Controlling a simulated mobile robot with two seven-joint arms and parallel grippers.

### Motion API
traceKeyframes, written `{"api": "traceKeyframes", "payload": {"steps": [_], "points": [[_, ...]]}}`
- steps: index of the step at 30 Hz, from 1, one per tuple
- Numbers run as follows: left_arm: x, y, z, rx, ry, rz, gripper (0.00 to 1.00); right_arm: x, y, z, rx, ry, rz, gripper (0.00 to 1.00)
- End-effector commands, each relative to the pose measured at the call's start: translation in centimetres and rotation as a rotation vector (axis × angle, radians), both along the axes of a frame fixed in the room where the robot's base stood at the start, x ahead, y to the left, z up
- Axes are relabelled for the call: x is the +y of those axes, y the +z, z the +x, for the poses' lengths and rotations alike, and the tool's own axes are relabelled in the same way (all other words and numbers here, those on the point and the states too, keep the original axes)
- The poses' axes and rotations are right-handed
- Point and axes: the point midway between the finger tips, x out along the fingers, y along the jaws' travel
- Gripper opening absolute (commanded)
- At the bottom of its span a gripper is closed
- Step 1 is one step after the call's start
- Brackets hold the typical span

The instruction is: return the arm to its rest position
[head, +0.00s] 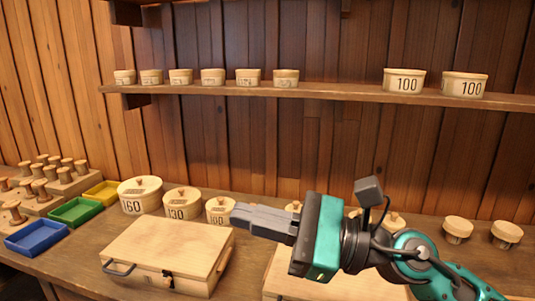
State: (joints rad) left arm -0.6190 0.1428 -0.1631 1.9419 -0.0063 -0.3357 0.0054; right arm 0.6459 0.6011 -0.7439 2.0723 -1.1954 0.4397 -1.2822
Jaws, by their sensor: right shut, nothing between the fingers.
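My right arm comes in from the lower right of the head view. It is teal and black. Its gripper (243,217) points left and is shut with nothing in it. The fingers are above the back right of a closed wooden case (165,245) and in front of a small round box marked 100 (219,209). From this view I cannot tell how high the fingers are above the bench. My left gripper is not in view.
Round lidded boxes marked 160 (141,196) and 130 (182,204) stand behind the case. Blue (36,237), green (75,211) and yellow (103,192) trays lie left, by several spools (39,190). A wall shelf (330,92) holds several round boxes.

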Motion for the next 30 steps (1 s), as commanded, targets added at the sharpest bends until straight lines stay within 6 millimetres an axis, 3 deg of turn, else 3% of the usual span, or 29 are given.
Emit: {"api": "traceKeyframes", "payload": {"steps": [4,8,11,14,18,21,22,27,30], "points": [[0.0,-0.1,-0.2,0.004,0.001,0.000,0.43,-3.1,2.4,1.8,0.475,-0.093,0.476,0.00],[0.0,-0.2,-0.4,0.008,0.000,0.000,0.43,-7.9,0.9,4.5,0.897,-0.189,0.886,0.00],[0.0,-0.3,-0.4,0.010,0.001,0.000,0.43,-12.1,-2.9,5.9,1.213,-0.278,1.206,0.00],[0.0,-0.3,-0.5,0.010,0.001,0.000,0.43,-16.0,-8.5,5.8,1.507,-0.388,1.532,0.00],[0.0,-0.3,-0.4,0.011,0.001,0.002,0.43,-20.0,-17.7,2.5,1.851,-0.588,1.993,0.00],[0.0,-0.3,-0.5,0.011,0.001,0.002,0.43,-21.5,-22.8,-1.2,2.001,-0.743,2.270,0.00],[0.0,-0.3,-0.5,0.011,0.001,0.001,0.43,-21.8,-24.0,-2.3,-1.962,0.761,-2.260,0.00],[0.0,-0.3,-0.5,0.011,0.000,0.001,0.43,-22.4,-28.7,-8.0,-1.639,0.788,-2.049,0.00],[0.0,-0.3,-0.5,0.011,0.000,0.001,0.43,-22.5,-30.4,-11.1,-1.487,0.802,-1.951,0.00]]}}
